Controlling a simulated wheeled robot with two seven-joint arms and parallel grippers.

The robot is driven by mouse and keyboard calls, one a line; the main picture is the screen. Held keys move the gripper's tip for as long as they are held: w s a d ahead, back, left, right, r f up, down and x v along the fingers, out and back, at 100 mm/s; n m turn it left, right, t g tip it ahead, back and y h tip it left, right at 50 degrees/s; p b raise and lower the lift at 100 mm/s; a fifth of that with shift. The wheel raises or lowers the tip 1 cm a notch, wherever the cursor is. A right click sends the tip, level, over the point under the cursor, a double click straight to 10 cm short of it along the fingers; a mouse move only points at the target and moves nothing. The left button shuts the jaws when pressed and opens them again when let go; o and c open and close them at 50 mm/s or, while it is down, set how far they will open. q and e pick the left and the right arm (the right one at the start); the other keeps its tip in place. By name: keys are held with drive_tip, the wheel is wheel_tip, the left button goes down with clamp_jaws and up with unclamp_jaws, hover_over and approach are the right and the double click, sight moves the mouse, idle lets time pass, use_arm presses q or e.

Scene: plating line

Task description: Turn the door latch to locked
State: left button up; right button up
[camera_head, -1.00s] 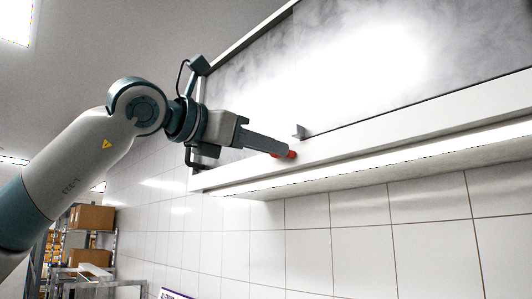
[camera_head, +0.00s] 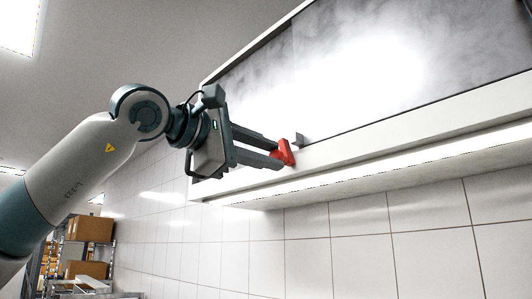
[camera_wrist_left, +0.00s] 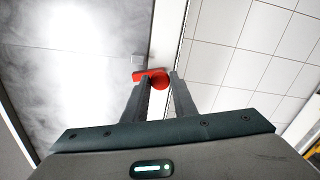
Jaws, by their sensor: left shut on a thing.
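The red door latch (camera_head: 287,152) sits on the white lower frame of the cabinet door (camera_head: 345,146). In the head view it stands tilted upward; in the left wrist view the latch (camera_wrist_left: 153,75) shows as a round hub with a bar pointing left. My left gripper (camera_head: 279,152) reaches it from the left, shut on the latch with a finger on either side. The fingertips also show at the latch in the left wrist view (camera_wrist_left: 163,77). They hide part of the latch. A small grey catch (camera_head: 299,139) sits on the frame just right of the latch. My right gripper is out of view.
A glossy cloudy panel (camera_head: 370,60) fills the door above the frame. White wall tiles (camera_head: 360,235) lie below the cabinet. Shelving with cardboard boxes (camera_head: 92,228) stands far back at lower left. Space below the cabinet is open.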

use_arm(q)
drive_tip(key=shift+m, duration=1.7)
drive_tip(key=shift+f, duration=0.1)
drive_tip(key=o, duration=1)
drive_tip(key=shift+o, duration=0.2)
drive_tip(key=b+v, duration=0.7)
drive_tip(key=v, duration=1)
drive_tip(key=shift+s, duration=0.2)
